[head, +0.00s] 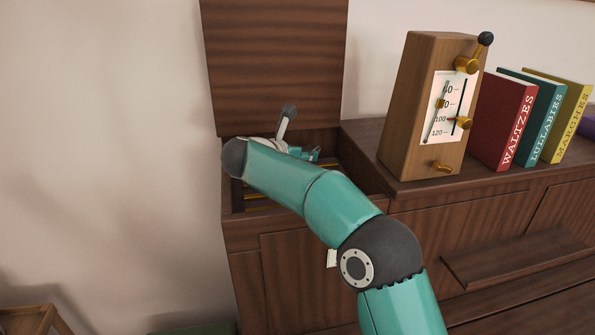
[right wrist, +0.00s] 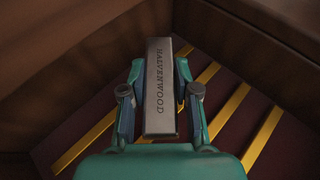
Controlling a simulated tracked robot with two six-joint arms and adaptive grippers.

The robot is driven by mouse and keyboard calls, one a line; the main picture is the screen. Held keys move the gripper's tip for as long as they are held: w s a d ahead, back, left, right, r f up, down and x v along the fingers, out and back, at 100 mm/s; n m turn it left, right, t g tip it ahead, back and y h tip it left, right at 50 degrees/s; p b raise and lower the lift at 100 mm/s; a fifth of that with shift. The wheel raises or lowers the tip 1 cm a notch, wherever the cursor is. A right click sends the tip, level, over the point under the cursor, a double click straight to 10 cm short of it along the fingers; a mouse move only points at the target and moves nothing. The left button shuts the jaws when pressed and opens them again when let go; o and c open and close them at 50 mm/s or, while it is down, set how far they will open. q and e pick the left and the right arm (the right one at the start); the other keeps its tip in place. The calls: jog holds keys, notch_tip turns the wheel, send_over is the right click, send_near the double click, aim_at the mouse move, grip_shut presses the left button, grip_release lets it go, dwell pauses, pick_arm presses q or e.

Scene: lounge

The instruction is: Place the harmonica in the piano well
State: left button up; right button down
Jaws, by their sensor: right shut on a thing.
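The harmonica (right wrist: 160,88), a grey metal bar marked HALVENWOOD, lies between the two fingers of my right gripper (right wrist: 160,100) in the right wrist view. The gripper is shut on it. In the head view my right gripper (head: 305,154) is inside the opening of the piano well (head: 365,180), partly hidden behind my own arm. I cannot make out the harmonica in that view. The well has dark wooden walls and a dark floor with gold strips, seen below the harmonica. Whether the harmonica touches the floor is unclear. My left gripper is not in view.
The raised wooden lid (head: 275,65) stands behind the well. A wooden metronome (head: 410,110) stands on the piano top (head: 372,133) right of the well. Red (head: 503,120), teal (head: 540,115) and yellow (head: 570,115) books stand beyond it.

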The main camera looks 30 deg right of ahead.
notch_tip(320, 180, down, 4)
jog(key=shift+w+d+r+p, duration=0.1)
jog(key=shift+w+p, duration=0.05)
jog(key=shift+p, duration=0.3)
jog(key=shift+f, duration=0.25)
jog(key=c, duration=0.9)
grip_release()
jog(key=shift+o, duration=0.2)
